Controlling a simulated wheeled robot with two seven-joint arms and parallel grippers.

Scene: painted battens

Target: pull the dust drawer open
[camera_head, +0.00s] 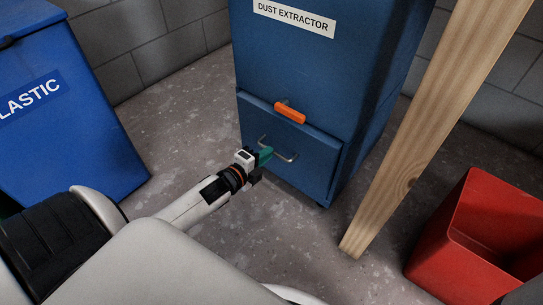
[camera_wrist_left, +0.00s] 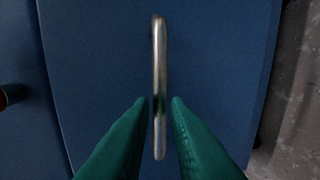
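The blue dust extractor cabinet (camera_head: 310,65) stands at the centre back, with its blue dust drawer (camera_head: 312,178) low on the front. The drawer front looks closed against the cabinet. A metal bar handle (camera_head: 284,158) runs across the drawer front. An orange latch (camera_head: 290,113) sits at the drawer's top edge. My left gripper (camera_head: 268,153) is at the handle. In the left wrist view, its green fingers (camera_wrist_left: 159,101) are apart, one on each side of the handle (camera_wrist_left: 160,55), with small gaps visible. The right gripper is not in view.
A wooden batten (camera_head: 440,120) leans close to the cabinet's right side. A red bin (camera_head: 455,230) stands at the right, and a blue plastic bin (camera_head: 80,130) at the left. Bare floor (camera_head: 285,235) lies in front of the drawer.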

